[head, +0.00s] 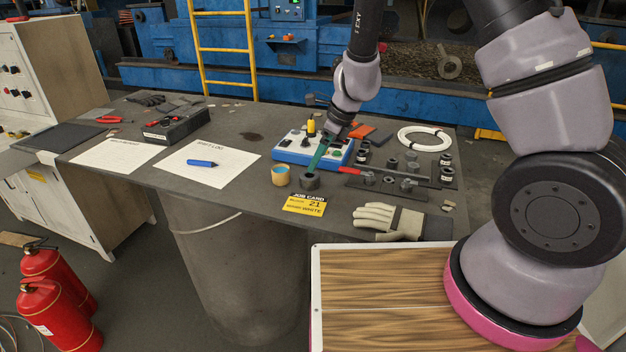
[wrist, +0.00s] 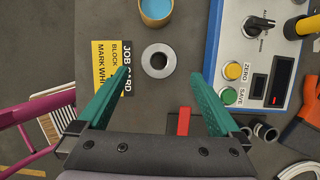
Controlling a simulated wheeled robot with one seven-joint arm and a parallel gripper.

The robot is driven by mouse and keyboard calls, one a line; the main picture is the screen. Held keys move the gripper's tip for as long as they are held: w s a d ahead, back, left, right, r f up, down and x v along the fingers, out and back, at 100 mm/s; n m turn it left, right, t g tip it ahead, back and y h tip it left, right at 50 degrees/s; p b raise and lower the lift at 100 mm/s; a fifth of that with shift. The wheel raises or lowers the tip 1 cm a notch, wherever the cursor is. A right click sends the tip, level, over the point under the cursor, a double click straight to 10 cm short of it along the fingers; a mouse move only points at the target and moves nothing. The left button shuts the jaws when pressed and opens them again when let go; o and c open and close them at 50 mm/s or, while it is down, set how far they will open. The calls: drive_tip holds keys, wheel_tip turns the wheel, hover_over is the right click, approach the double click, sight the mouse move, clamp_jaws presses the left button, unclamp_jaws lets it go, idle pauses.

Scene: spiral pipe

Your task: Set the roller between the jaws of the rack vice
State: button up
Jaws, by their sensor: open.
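The roller (head: 310,181) looks like a short dark grey ring standing on the bench top, in front of the blue-and-white box. In the wrist view the roller (wrist: 159,61) shows from above, its round hole visible, just beyond the fingertips and centred between them. My gripper (head: 317,166) has green fingers, spread apart and empty in the wrist view (wrist: 160,76). It points down just above and behind the roller. A red bar (head: 351,171), perhaps the vice's handle, lies right of the roller beside dark metal parts. I cannot make out the vice's jaws clearly.
A blue-and-white control box (head: 296,147) stands close behind the roller. An orange cup (head: 281,175) is just left of it, with a yellow job card (head: 304,203) in front. Gloves (head: 388,220) lie at the front edge. Several small dark cylinders stand at right.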

sight(312, 175)
drive_tip(key=x, duration=0.6)
drive_tip(key=shift+s+d+f, duration=0.15)
drive_tip(key=shift+d+f, duration=0.05)
drive_tip(key=shift+f, duration=0.05)
drive_tip(key=shift+a+f, duration=0.3)
drive_tip(key=shift+f, duration=0.25)
clamp_jaws()
drive_tip(key=shift+r, duration=0.15)
